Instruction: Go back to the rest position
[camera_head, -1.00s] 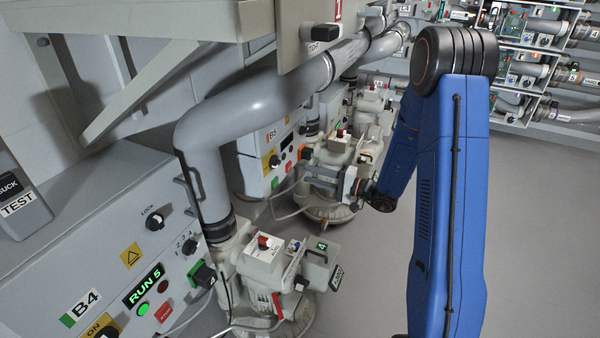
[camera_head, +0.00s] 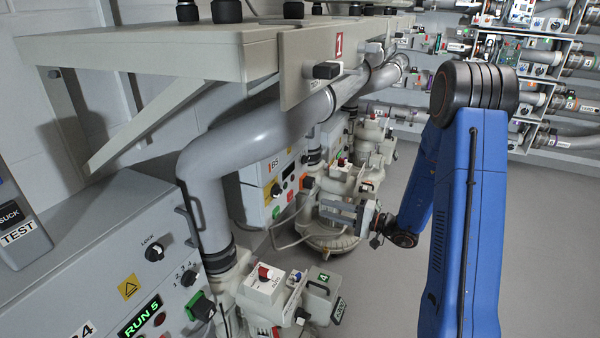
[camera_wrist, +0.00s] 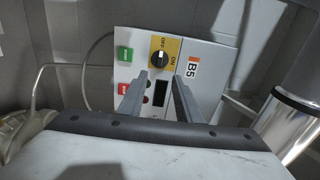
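My gripper (camera_head: 345,212) is at the end of my blue arm, in the middle of the head view, in front of the second blower (camera_head: 332,240). In the wrist view my gripper (camera_wrist: 160,82) shows two grey fingers spread apart with nothing between them. The panel's display is dark. Whether my gripper touches the blower cannot be told from the head view.
A near blower (camera_head: 262,290) stands beside a panel whose display (camera_head: 140,316) reads RUN 5. A thick grey pipe (camera_head: 250,135) runs above, under a shelf (camera_head: 150,50). Shelves of parts (camera_head: 535,70) stand at the back. Grey floor (camera_head: 550,220) is clear on the right.

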